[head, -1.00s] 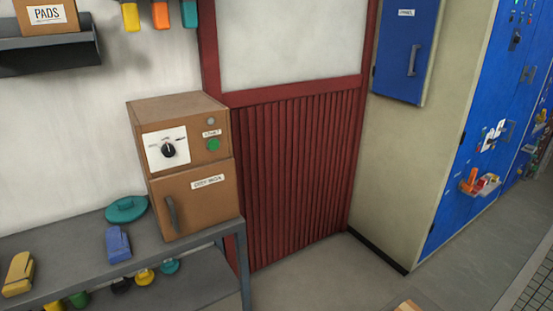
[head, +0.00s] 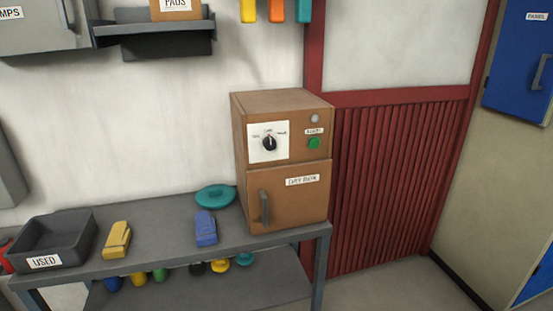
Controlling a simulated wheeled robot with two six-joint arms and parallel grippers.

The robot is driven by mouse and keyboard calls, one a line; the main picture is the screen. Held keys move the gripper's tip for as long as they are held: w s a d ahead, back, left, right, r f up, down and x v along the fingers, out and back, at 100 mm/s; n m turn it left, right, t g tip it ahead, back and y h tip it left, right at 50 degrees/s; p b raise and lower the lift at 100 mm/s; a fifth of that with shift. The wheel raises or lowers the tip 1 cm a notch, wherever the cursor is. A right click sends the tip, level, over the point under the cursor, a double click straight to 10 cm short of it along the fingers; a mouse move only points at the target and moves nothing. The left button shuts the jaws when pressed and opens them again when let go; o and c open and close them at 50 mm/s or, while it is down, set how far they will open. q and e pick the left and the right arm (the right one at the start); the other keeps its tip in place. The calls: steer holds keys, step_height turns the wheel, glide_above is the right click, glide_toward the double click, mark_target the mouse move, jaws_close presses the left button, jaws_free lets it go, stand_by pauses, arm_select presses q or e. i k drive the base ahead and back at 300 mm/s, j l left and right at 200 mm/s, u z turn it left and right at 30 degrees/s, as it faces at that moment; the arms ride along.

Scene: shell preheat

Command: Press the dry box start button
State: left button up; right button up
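The dry box (head: 283,205) is a brown two-part cabinet on the right end of a grey bench. Its lower door has a dark handle on the left and a label, and looks shut. The upper panel has a black dial (head: 269,143) on a white plate. The green start button (head: 314,143) sits right of the dial under a small label. A grey round lamp (head: 315,118) is above it and looks unlit. Neither of my grippers is in view.
The grey bench (head: 160,248) carries a "USED" tray (head: 58,262), a yellow block (head: 117,240), a blue block (head: 206,229) and a teal disc (head: 215,195). A wall shelf (head: 150,28) is above. Floor shows right of the bench, before the red slatted panel (head: 395,180).

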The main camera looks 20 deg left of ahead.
mark_target(313, 143)
steer(key=i+j, duration=0.1)
steer(key=j, duration=0.75)
steer(key=i+j, duration=0.15)
steer(key=j, duration=0.25)
steer(key=j+u, duration=0.05)
